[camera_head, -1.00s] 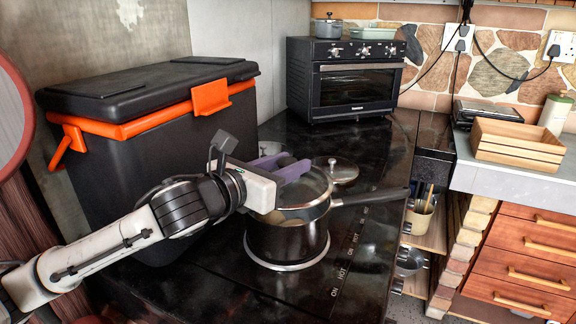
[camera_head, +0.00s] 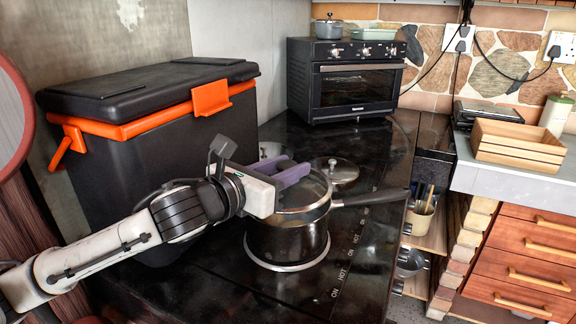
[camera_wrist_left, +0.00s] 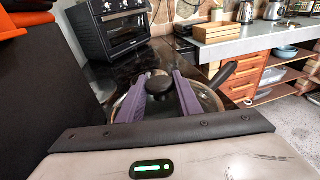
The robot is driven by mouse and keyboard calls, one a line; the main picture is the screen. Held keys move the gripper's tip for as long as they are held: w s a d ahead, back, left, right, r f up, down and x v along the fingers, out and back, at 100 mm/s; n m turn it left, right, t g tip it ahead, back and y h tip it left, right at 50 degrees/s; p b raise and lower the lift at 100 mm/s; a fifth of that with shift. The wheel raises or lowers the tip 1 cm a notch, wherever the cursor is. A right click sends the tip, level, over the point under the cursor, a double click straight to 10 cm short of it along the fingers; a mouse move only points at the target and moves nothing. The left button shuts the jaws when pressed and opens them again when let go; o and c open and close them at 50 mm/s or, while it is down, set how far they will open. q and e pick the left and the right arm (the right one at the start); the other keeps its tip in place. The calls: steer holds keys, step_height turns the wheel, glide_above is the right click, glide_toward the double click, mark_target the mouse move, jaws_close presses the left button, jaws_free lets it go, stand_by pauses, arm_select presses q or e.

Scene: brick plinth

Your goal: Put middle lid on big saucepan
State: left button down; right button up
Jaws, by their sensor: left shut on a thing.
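My left gripper (camera_head: 292,172) is over the big saucepan, its purple fingers shut on the black knob (camera_wrist_left: 158,85) of a glass lid (camera_head: 318,190). The lid is over the saucepan's mouth, partly hidden by my fingers. I cannot tell whether its rim touches the pan all round. The big saucepan (camera_head: 288,240) is dark and shiny, and stands upright on the black hob with its long black handle (camera_head: 372,197) to the right. In the left wrist view the lid's clear glass shows around the knob. My right gripper is not in view.
A smaller glass lid (camera_head: 338,168) lies on the black hob behind the pan. A large black box with orange trim (camera_head: 160,140) stands close on the left. A black oven (camera_head: 345,80) is at the back. A wooden crate (camera_head: 518,143) sits on the right counter.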

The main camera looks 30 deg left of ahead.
arm_select(q)
steer(key=shift+r+p, duration=0.1)
steer(key=shift+p, duration=0.25)
stand_by(0.3)
steer(key=shift+f, duration=0.2)
steer(key=shift+f+b, duration=0.4)
steer(key=shift+f, duration=0.25)
steer(key=shift+f+b, duration=0.3)
steer(key=shift+f, duration=0.3)
stand_by(0.5)
steer(key=c, duration=1.2)
jaws_free()
steer(key=shift+f, duration=0.1)
